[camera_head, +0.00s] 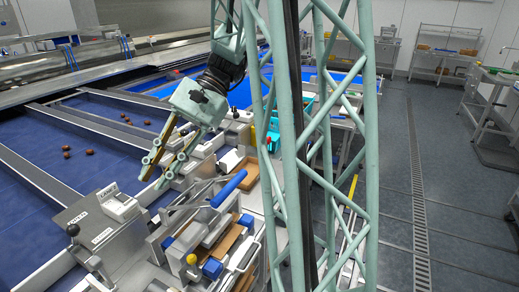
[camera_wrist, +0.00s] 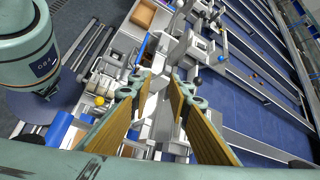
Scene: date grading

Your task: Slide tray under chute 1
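My gripper (camera_head: 154,181) hangs above the dividing rails at the edge of the blue belts, with its fingers pointing down and left. In the wrist view my gripper (camera_wrist: 156,84) has its two tan-padded fingers clearly apart, with nothing held between them. Grey chute-like metal housings (camera_head: 82,226) with small plates stand at the belt ends. I cannot read which one is chute 1. An open tray-like box with a brown floor (camera_head: 247,172) sits right of the gripper, apart from it. It may be the brown box at the top of the wrist view (camera_wrist: 143,15).
Blue belts (camera_head: 110,120) carry several small brown dates (camera_head: 90,151). A blue-handled mechanism (camera_head: 229,188) and a yellow knob (camera_head: 191,259) stand close below and right of the gripper. A teal bin (camera_head: 274,133) lies behind my lattice column. Grey floor (camera_head: 455,200) is open at right.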

